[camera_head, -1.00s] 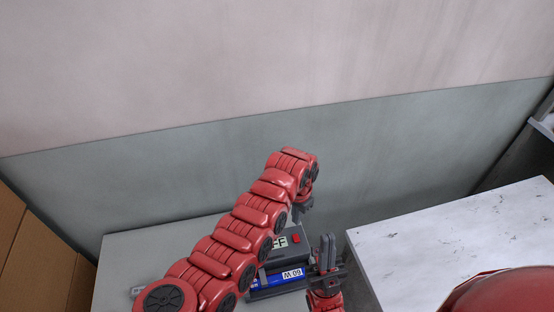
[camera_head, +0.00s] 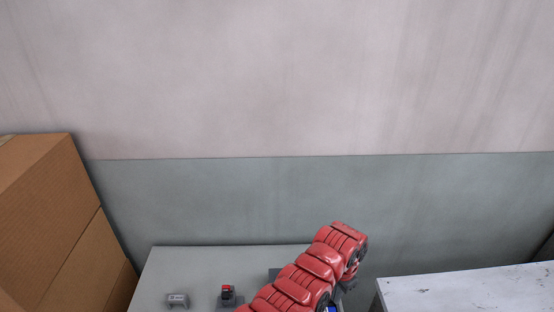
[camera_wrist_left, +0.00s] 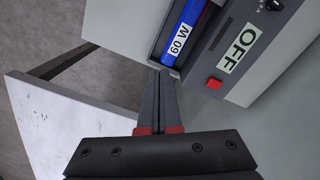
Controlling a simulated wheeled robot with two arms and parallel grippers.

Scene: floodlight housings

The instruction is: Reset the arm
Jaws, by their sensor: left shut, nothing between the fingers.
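My left arm (camera_head: 305,280) is red and rises from the bottom edge of the head view, bent over the grey table. Only a small grey part near its wrist shows there; the fingertips are hidden. In the left wrist view, my left gripper (camera_wrist_left: 160,80) is shut and empty. A blue 60 W block (camera_wrist_left: 183,32) lies in the housing's recess. My right gripper does not show.
The grey table (camera_head: 195,264) holds a small grey bracket (camera_head: 178,300) and a small grey-and-red part (camera_head: 227,293). A white worn table (camera_head: 470,287) stands at right, across a gap. Cardboard boxes (camera_head: 50,215) stand at left. A wall (camera_head: 300,90) closes the back.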

